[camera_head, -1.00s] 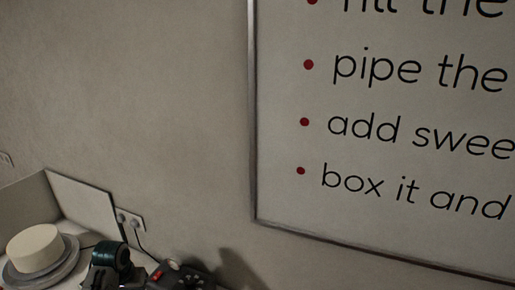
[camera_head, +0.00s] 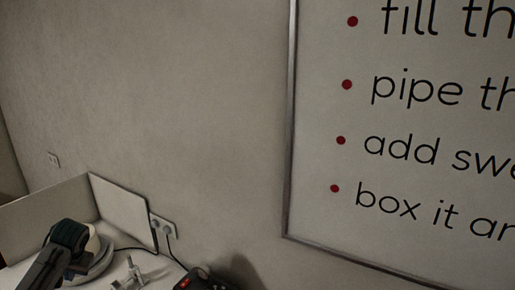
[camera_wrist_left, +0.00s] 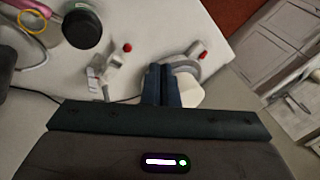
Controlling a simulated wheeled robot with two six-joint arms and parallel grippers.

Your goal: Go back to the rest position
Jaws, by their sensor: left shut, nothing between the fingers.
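My left arm comes in from the lower left in the head view, its dark teal wrist in front of a pale round cake (camera_head: 93,243) and hiding most of it. The cake is on a grey turntable (camera_head: 97,268). In the left wrist view, my left gripper (camera_wrist_left: 162,68) has its two dark fingers together with nothing between them. Behind the fingers there, the pale cake (camera_wrist_left: 190,90) and the grey turntable (camera_wrist_left: 185,66) show in part. I cannot tell the exact gap between fingers and cake. My right gripper is in neither view.
White upright panels (camera_head: 122,212) stand behind the turntable. A small white stand (camera_head: 133,275) and a black device with red parts (camera_head: 195,281) are nearby. A wall socket (camera_head: 163,227) has cables. In the wrist view, a black round object (camera_wrist_left: 82,28) lies at upper left.

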